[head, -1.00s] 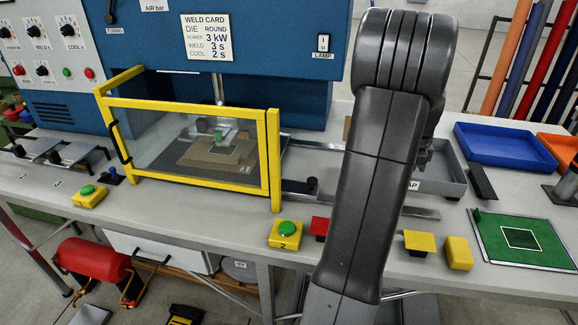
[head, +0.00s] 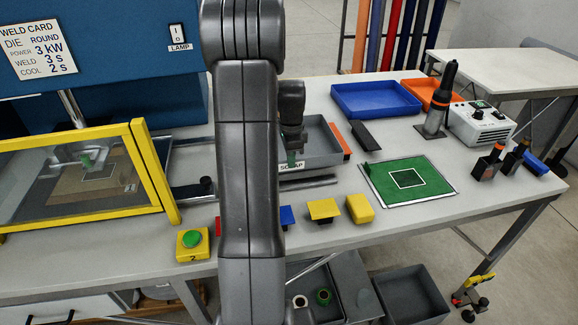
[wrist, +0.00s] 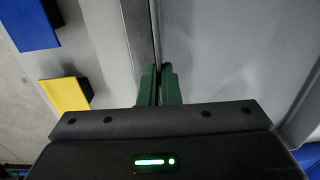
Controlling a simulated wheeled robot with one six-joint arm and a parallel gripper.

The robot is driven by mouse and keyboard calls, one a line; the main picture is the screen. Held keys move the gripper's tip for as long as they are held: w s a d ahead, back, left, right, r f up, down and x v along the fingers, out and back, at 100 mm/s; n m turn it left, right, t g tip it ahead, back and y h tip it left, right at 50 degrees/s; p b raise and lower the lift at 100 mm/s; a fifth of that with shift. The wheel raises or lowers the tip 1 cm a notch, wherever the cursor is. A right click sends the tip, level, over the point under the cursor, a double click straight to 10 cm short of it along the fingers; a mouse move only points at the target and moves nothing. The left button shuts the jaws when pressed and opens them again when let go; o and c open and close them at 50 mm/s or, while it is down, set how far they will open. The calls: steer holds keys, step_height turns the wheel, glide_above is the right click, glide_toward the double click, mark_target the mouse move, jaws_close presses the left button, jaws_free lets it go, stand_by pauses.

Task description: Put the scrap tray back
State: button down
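The scrap tray (head: 325,136) is a shallow grey tray with a SCRAP label on its near wall. It is at the middle of the bench in the head view, partly hidden behind my arm. My gripper (head: 292,162) points down at the tray's near wall. In the wrist view, the green fingers (wrist: 159,86) are close together with the thin tray wall between them, and the tray floor (wrist: 220,50) lies to the right. The gripper looks shut on that wall. I cannot tell whether the tray is lifted off the bench.
A metal rail (head: 308,183) runs in front of the tray. Blue (head: 287,215) and yellow (head: 323,209) pads and a yellow block (head: 360,209) line the front. A blue bin (head: 376,98) stands behind, a green mat (head: 430,172) to the right, the yellow-framed welder guard (head: 155,170) to the left.

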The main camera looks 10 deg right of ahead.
mark_target(291, 171)
steer(key=shift+f, duration=1.75)
steer(key=c, duration=1.6)
jaws_free()
steer(key=shift+c, duration=0.2)
